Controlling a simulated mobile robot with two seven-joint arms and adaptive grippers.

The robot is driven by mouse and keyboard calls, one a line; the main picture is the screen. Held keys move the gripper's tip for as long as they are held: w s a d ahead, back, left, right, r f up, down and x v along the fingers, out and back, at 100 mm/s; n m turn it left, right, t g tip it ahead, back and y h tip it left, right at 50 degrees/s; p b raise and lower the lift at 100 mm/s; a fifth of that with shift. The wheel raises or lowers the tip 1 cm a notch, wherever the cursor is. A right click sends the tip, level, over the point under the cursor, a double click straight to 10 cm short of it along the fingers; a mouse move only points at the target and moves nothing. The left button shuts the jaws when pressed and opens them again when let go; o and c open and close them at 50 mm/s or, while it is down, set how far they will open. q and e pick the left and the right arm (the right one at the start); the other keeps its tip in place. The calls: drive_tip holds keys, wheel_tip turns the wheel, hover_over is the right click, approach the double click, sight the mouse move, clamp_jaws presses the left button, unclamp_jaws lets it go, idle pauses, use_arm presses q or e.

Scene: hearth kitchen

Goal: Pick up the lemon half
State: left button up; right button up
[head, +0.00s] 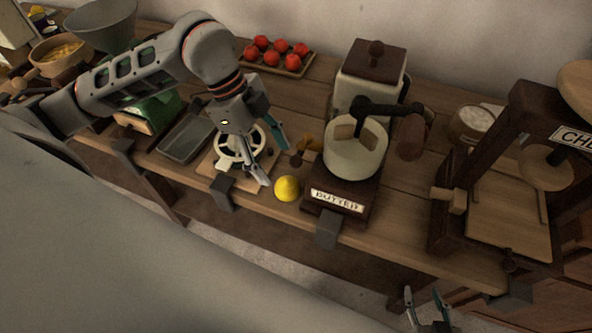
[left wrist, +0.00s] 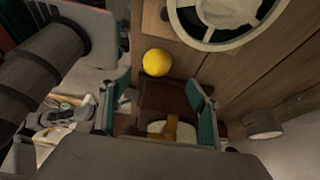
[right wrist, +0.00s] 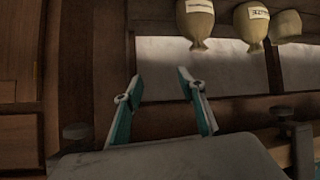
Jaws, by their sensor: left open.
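The lemon half (head: 287,188) is a small yellow dome on the wooden counter, just left of the butter churn's dark base in the head view. In the left wrist view the lemon half (left wrist: 157,62) shows beyond my fingers, toward the top. My left gripper (head: 273,165) is open and empty, close to the lemon half on its upper-left side and apart from it as far as I can see. Its fingers (left wrist: 155,105) are spread in the left wrist view. My right gripper (head: 428,306) is low at the bottom of the head view, open and empty; its fingers (right wrist: 157,82) stand apart.
The butter churn (head: 354,151) stands right of the lemon half. A round white-framed device (head: 219,148) lies under my left gripper, beside a grey metal tray (head: 186,137). A tray of red fruit (head: 297,69) is behind. A wooden press (head: 512,190) stands at the right.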

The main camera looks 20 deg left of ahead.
sight(283, 180)
use_arm(q)
drive_tip(key=shift+s+d+f, duration=0.15)
drive_tip(key=shift+d+f, duration=0.05)
drive_tip(key=shift+f, duration=0.2)
drive_tip(key=shift+s+d+f, duration=0.15)
drive_tip(key=shift+f, duration=0.2)
drive_tip(key=shift+d+f, duration=0.25)
drive_tip(key=shift+f, duration=0.3)
drive_tip(key=x, duration=0.4)
drive_tip(key=shift+d+f, duration=0.15)
drive_tip(key=shift+f, duration=0.15)
use_arm(e)
drive_tip(key=shift+s+f, duration=0.15)
drive_tip(key=shift+s, duration=0.4)
use_arm(q)
drive_tip(key=c, duration=1.2)
